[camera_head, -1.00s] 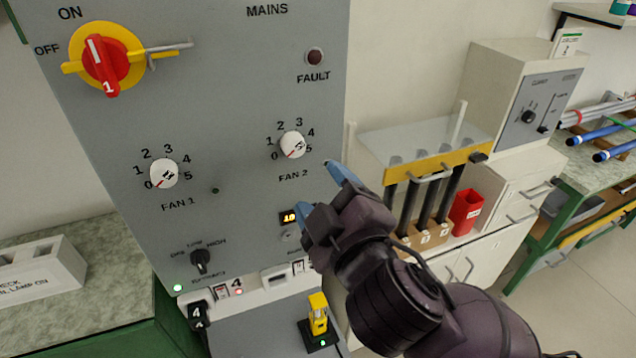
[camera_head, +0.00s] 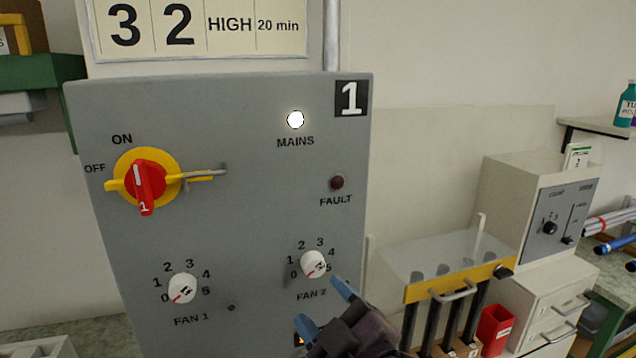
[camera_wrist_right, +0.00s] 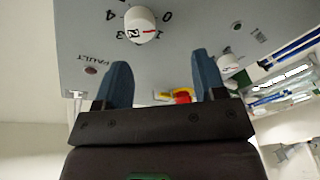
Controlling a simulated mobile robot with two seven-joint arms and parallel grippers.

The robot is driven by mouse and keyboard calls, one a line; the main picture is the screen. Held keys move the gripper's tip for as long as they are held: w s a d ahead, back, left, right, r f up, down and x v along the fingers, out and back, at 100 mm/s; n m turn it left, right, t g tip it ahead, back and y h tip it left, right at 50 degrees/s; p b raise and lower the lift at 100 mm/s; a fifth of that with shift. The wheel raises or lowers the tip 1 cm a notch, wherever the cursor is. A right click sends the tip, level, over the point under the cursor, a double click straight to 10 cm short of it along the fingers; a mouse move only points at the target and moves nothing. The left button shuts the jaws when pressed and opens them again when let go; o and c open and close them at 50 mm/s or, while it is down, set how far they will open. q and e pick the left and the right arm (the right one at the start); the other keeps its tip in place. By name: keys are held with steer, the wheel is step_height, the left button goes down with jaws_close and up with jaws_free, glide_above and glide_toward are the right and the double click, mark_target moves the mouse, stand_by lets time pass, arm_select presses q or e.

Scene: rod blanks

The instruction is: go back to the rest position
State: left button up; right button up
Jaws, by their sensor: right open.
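My right gripper (camera_head: 325,308) is at the lower edge of the head view, just below and right of the white FAN 2 knob (camera_head: 313,264). Its two blue fingers are apart with nothing between them. In the right wrist view the open fingers (camera_wrist_right: 163,78) point toward the grey control panel (camera_head: 235,215), with the FAN 2 knob (camera_wrist_right: 140,25) beyond them. I see no contact with the knob. Most of my right arm is cut off below the head view. My left gripper is in no view.
The panel carries a red and yellow mains switch (camera_head: 146,185), a FAN 1 knob (camera_head: 182,288), a lit white MAINS lamp (camera_head: 295,119) and a dark FAULT lamp (camera_head: 337,182). Right of it stand a yellow-fronted rack (camera_head: 455,280), a red bin (camera_head: 494,328) and a cabinet.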

steer(key=w+d+f+m+h, duration=0.1)
steer(key=d+f+m+h, duration=0.3)
steer(key=d+f, duration=0.55)
steer(key=w+d+f+m+h, duration=0.1)
steer(key=d+f+m, duration=0.5)
steer(key=f, duration=0.6)
steer(key=s+d+f+m+g+h, duration=0.1)
steer(key=s+d+f+g+h, duration=0.1)
steer(key=s+d+f, duration=0.3)
steer(key=s+d+f+m+g+h, duration=0.2)
steer(key=s+d+f, duration=0.4)
steer(key=s+f, duration=0.4)
steer(key=shift+s+f+m+g+h+b, duration=0.3)
steer(key=shift+s+f, duration=0.05)
steer(key=shift+f, duration=0.2)
